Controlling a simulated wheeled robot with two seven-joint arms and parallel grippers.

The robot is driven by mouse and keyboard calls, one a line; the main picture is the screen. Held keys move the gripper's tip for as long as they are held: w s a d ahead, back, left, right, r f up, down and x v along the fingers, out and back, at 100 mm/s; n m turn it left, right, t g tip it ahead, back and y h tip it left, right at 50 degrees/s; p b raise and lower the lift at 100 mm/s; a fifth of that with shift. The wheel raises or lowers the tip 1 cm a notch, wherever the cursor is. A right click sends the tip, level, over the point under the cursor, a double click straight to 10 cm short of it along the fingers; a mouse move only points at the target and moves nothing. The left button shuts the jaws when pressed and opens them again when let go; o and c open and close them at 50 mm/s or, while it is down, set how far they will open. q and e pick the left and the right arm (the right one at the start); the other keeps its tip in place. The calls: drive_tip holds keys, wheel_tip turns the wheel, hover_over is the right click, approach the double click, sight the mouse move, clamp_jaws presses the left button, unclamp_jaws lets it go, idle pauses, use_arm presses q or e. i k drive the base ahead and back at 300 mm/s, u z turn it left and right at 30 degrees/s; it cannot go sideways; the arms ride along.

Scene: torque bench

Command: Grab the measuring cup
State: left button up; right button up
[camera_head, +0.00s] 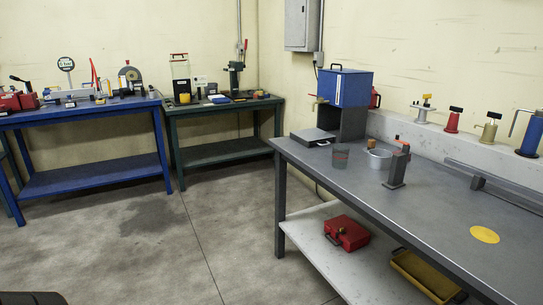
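Neither of my grippers is in view.
A dark grey post-like device (397,168) stands right of the pot. A flat dark scale-like plate (312,137) and a blue box on a stand (345,88) are behind the cup. Open floor (180,245) lies left of the bench.

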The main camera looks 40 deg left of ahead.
sight(341, 152)
drive_tip(key=u, duration=1.1)
drive_tip(key=k, duration=0.35)
drive_tip(key=u, duration=0.9)
drive_tip(key=k, duration=0.85)
drive_tip(key=u, duration=0.45)
drive_tip(key=i, duration=2.5)
drive_tip(key=z, duration=1.2)
drive_tip(key=i, duration=1.4)
drive_tip(key=z, duration=1.4)
